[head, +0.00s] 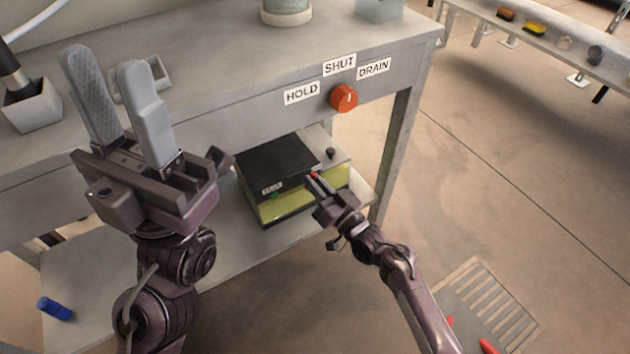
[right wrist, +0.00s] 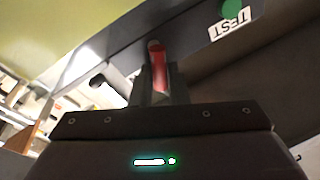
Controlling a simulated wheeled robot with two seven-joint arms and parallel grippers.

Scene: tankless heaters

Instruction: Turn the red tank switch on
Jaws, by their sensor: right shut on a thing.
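The red tank switch (head: 313,175) is a small red lever on the front edge of the black-topped tank box (head: 275,165) on the lower shelf. My right gripper (head: 312,182) is at the switch, its fingers shut on it. In the right wrist view the red switch (right wrist: 157,65) stands between the gripper's fingers (right wrist: 160,85); part of it is hidden by them. My left gripper (head: 120,105) is raised at the left, fingers apart and empty, pointing up.
A green button (right wrist: 233,10) with a TEST label is beside the switch. An orange-red knob (head: 343,97) with HOLD, SHUT and DRAIN labels is on the bench front above. A blue cylinder (head: 55,308) lies on the lower shelf at left. Open floor is at the right.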

